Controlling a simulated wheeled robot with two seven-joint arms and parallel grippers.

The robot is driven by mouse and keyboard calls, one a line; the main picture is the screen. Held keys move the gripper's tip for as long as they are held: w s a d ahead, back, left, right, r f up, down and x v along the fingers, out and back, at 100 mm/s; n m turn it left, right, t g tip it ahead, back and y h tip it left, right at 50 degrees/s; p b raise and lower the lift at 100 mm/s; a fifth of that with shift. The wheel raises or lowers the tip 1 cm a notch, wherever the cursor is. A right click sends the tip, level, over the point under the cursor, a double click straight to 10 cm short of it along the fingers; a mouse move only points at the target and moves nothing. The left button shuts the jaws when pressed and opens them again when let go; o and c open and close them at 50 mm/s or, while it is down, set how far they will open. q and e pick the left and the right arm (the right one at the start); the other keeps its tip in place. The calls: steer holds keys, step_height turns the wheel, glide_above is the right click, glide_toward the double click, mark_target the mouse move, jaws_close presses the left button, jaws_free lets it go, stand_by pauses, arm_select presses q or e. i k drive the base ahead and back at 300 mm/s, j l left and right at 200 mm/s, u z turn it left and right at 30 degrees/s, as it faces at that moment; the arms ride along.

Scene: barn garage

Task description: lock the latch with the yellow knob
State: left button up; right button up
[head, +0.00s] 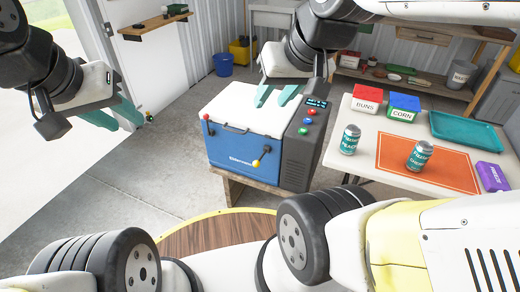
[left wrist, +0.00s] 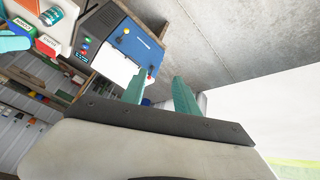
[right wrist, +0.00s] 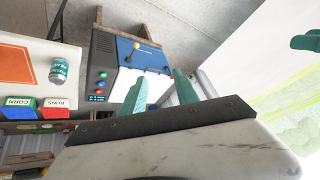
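The cooler (head: 228,145) is a blue box with a closed white lid (head: 236,108). The yellow knob (head: 256,163) is on a short dark lever at the right of its front face, pointing down and left. It also shows in the right wrist view (right wrist: 136,46). A red knob (head: 206,117) sits at the front's left end. My right gripper (head: 276,96) is open and empty above the lid's right part, behind and above the yellow knob. My left gripper (head: 118,117) is open and empty in the air left of the cooler, apart from it.
A dark control unit (head: 300,150) with colored buttons adjoins the cooler's right side. The table (head: 335,160) at right holds two cans, BUNS and CORN boxes, a teal tray (head: 465,131) and a purple box. A blue bucket (head: 223,64) stands behind. Floor left of the cooler is clear.

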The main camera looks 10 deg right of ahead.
mark_target(256, 164)
steer(key=k+l, duration=0.35)
steer(key=k+l+u, duration=0.1)
steer(key=k+l, duration=0.3)
steer(key=k, duration=0.15)
steer(key=k+l, duration=0.3)
steer(key=k, duration=0.15)
steer(key=k+l+u, duration=0.1)
steer(key=k+l, duration=0.25)
steer(key=i+l, duration=0.25)
steer(key=l, duration=0.15)
steer(key=i+l, duration=0.1)
steer(key=i, duration=0.35)
steer(key=i+u, duration=0.45)
steer(key=i+l+u, duration=0.45)
steer(key=i+j, duration=0.1)
steer(key=i, duration=0.05)
